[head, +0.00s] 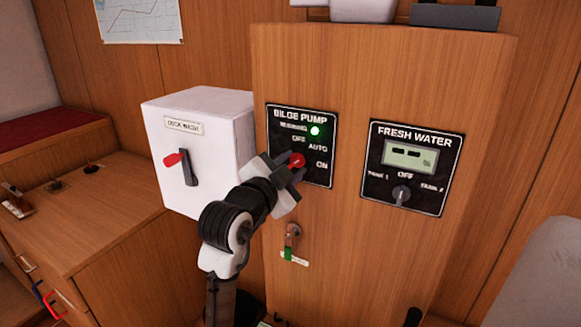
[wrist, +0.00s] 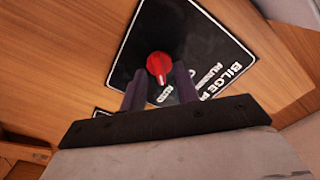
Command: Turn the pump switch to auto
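The bilge pump panel (head: 318,172) is a black plate on the wooden cabinet front, labelled OFF, AUTO and ON, with a lit green lamp (head: 315,131). Its red switch knob (head: 297,160) is partly hidden by my gripper in the head view. In the wrist view the red knob (wrist: 158,66) shows just beyond and between the fingertips. My gripper (head: 285,172) is at the panel with its two dark fingers (wrist: 160,84) apart. I cannot tell whether the fingers touch the knob, nor which label it points to.
To the left is a white deck wash box (head: 197,150) with a red-tipped lever (head: 184,165). To the right is the fresh water panel (head: 412,165) with its own grey knob (head: 401,194). A key with a green tag (head: 289,250) hangs below the pump panel.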

